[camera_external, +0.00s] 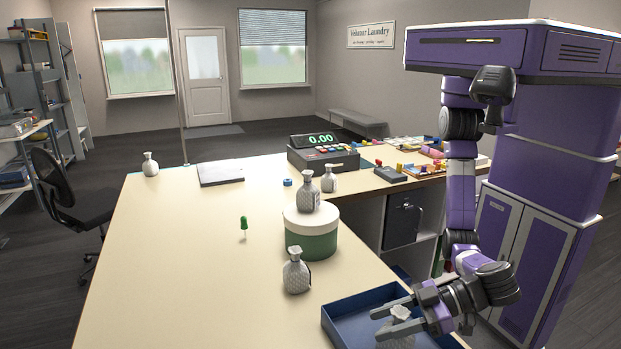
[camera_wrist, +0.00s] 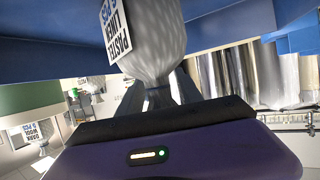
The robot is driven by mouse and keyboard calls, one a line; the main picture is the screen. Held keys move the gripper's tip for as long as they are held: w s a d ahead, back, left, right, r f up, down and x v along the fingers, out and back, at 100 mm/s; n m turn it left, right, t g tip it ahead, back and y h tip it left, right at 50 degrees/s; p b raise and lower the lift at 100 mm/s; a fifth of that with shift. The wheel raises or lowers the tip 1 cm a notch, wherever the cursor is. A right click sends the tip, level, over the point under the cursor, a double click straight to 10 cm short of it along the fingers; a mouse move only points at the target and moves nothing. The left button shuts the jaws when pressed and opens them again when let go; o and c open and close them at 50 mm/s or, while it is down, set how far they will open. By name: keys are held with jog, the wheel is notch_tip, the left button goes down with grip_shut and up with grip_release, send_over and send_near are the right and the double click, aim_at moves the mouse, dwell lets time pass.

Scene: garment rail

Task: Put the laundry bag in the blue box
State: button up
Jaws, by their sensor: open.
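The blue box (camera_external: 345,324) is an open, shallow tray at the table's front right. A grey-white laundry bag (camera_external: 401,340) is in it, under my gripper; the picture's bottom edge and the fingers hide part of it. In the wrist view the bag (camera_wrist: 160,55) shows close up, with a white label reading "PASTEL LINEN". The blue box walls (camera_wrist: 235,25) show around it. My gripper (camera_external: 378,322) is open, with its fingers on either side of the bag's narrow neck. Whether a finger touches the neck I cannot tell.
Another bag (camera_external: 296,276) stands left of the box. A further bag (camera_external: 150,166) stands at the far left. A green pin (camera_external: 243,224) and a cash register (camera_external: 322,156) are on the table.

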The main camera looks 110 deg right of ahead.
jog(key=shift+r, duration=0.2)
jog(key=b+v, duration=0.2)
jog(key=v, duration=1)
